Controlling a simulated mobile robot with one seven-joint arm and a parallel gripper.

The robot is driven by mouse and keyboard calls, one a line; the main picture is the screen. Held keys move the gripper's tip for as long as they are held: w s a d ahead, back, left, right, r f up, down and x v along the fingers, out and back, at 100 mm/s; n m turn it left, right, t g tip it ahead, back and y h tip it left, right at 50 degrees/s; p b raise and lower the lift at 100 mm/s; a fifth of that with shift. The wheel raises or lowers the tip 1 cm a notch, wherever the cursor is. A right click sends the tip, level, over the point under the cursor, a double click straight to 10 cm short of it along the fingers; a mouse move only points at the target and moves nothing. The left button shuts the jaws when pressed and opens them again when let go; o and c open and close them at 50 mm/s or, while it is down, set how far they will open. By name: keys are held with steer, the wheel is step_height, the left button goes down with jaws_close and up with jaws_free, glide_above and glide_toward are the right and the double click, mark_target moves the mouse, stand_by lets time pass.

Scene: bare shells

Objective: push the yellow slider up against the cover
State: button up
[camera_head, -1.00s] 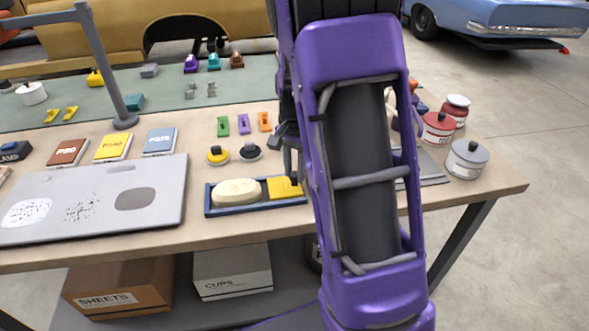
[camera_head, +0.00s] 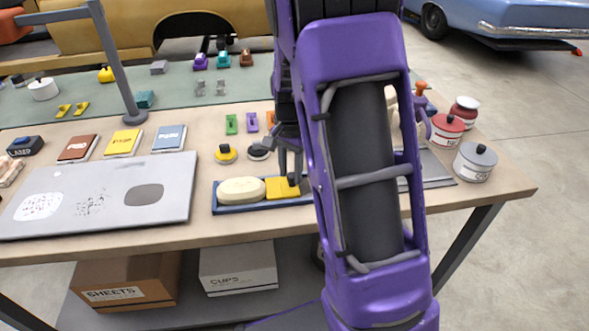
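The yellow slider (camera_head: 279,189) lies at the right part of a shallow blue tray (camera_head: 232,210) near the table's front edge. A cream oval piece (camera_head: 241,190), which looks like the cover, lies in the tray to its left. The slider's left edge appears to meet the cover's right end. My gripper (camera_head: 293,176) points down at the slider's right part, its tips at or just above it. Whether the fingers are open or shut is too small to tell. My purple forearm hides the tray's right end.
A grey panel (camera_head: 165,205) lies left of the tray. Yellow (camera_head: 226,154) and dark (camera_head: 258,152) round pieces sit behind it. A grey post (camera_head: 118,65) stands at the back left. Red (camera_head: 446,134) and grey-lidded (camera_head: 474,163) pots stand at the right.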

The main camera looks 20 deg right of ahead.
mark_target(291, 175)
steer(key=shift+o, duration=1.3)
steer(key=shift+d, duration=0.1)
steer(key=shift+r, duration=0.1)
step_height(291, 175, up, 17)
steer(key=p, duration=0.2)
steer(key=shift+r, duration=0.1)
